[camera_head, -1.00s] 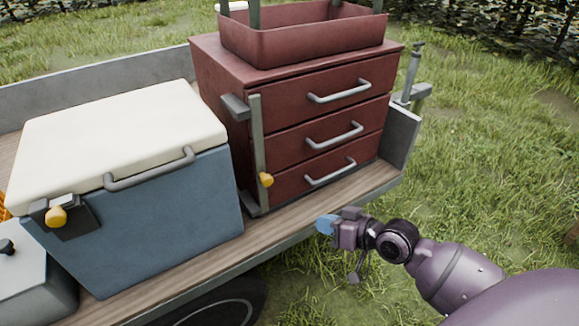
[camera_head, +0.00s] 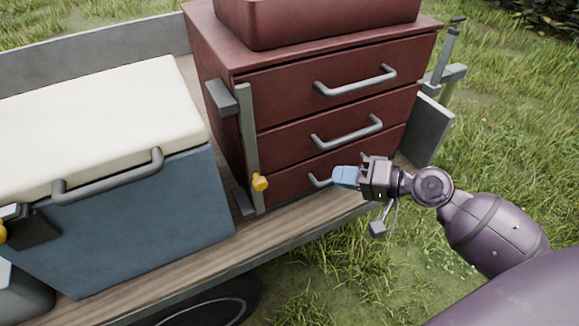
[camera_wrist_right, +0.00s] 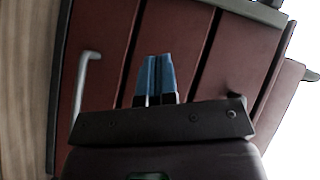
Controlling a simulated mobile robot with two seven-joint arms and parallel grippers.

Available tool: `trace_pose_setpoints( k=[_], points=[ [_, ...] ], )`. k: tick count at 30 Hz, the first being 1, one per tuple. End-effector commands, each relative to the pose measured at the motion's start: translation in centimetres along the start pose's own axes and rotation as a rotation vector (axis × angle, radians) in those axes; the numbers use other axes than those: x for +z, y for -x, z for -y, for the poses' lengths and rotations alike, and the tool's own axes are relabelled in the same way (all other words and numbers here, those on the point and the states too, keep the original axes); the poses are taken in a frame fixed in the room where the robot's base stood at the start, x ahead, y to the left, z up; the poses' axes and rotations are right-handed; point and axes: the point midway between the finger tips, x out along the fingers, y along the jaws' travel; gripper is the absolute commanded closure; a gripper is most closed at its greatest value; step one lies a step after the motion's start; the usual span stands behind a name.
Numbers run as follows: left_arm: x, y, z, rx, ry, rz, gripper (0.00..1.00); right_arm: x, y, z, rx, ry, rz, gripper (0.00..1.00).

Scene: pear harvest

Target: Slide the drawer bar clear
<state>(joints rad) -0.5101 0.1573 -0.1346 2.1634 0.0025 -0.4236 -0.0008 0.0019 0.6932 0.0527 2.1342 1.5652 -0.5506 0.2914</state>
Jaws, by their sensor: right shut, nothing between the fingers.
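The drawer bar (camera_head: 247,140) is a grey upright bar at the left front edge of the red drawer cabinet (camera_head: 222,88). A yellow knob (camera_head: 260,182) sits low on it, and a grey bracket (camera_head: 222,97) joins it near the top. The bar stands upright in front of the left ends of the drawers. My right gripper (camera_head: 338,177) is in front of the lowest drawer, to the right of the knob and apart from the bar. Its blue fingers are shut and empty; they also show in the right wrist view (camera_wrist_right: 156,78).
A blue cooler (camera_head: 130,215) with a white lid stands left of the cabinet on the wooden trailer bed (camera_head: 200,253). Three drawer handles (camera_head: 355,82) stick out of the cabinet front. A red tray (camera_head: 320,22) sits on top. Open grass lies to the right.

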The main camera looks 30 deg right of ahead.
Motion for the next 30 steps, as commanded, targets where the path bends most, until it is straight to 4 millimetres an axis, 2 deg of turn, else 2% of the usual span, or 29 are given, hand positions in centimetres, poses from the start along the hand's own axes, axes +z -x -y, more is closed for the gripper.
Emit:
trace_pose_setpoints(
  k=[7,20,25,30],
  points=[
    [-0.3,0.0,0.0,0.001,-0.001,0.000,0.57,0.7,0.0,1.0,-0.054,-0.158,0.043,1.00],
    [0.3,0.1,0.1,0.000,-0.005,0.014,0.57,0.7,-0.1,1.0,-0.051,-0.168,0.044,1.00],
    [0.3,0.1,0.1,0.000,-0.005,0.011,0.57,0.7,-1.4,1.1,-0.052,-0.167,0.044,1.00],
    [0.1,0.1,0.1,0.000,-0.003,0.009,0.57,0.8,-4.1,1.3,-0.054,-0.167,0.043,1.00]
  ],
)
